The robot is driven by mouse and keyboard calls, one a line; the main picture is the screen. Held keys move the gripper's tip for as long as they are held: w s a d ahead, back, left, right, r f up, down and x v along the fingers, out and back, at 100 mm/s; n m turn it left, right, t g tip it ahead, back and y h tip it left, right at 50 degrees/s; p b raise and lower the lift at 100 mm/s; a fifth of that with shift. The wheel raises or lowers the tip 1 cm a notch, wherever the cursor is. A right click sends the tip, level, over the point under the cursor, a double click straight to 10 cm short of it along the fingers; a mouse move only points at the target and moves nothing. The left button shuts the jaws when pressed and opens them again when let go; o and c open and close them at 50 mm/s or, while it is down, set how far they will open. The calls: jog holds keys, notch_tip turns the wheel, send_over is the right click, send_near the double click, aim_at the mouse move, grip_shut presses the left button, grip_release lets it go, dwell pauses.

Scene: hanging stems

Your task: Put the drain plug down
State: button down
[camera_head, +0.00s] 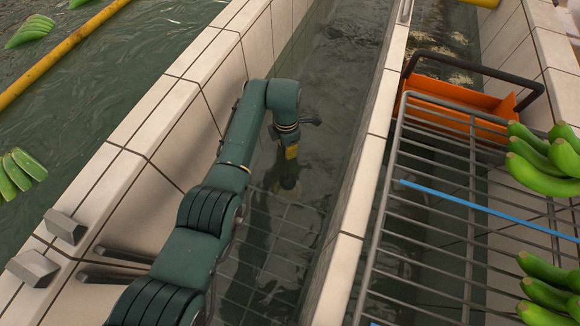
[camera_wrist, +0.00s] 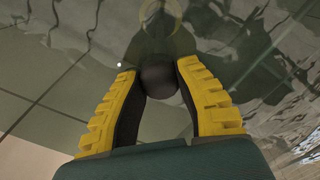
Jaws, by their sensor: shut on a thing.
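My gripper (camera_head: 291,153) reaches down into the narrow tiled water channel in the head view, close to the water surface. In the wrist view its yellow fingers (camera_wrist: 157,73) are closed on a dark round thing, which I take for the drain plug (camera_wrist: 158,82). Only its rounded dark top shows; its lower part is hidden. A faint yellowish ring (camera_wrist: 173,14) shows beyond it in the water; I cannot tell whether it is a reflection. The plug cannot be made out clearly in the head view.
Tiled walls (camera_head: 205,75) bound the channel on both sides. A wire rack (camera_head: 430,215) with green bananas (camera_head: 545,160), a blue rod (camera_head: 480,208) and an orange tray (camera_head: 460,95) stands at the right. A yellow pole (camera_head: 60,52) and more bananas lie over water at the left.

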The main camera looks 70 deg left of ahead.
aim_at(287, 163)
notch_tip(287, 163, down, 9)
jog(key=b, duration=0.4)
jog(key=shift+s+r, duration=0.1)
jog(key=shift+r, duration=0.1)
jog(key=shift+f+b, duration=0.2)
jog(key=shift+b, duration=0.15)
jog(key=c, duration=0.8)
grip_release()
jog(key=shift+c, duration=0.2)
jog(key=shift+r, duration=0.1)
notch_tip(287, 163, up, 12)
jog(key=p, duration=0.6)
jog(key=shift+r+p, duration=0.1)
jog(key=shift+p, duration=0.2)
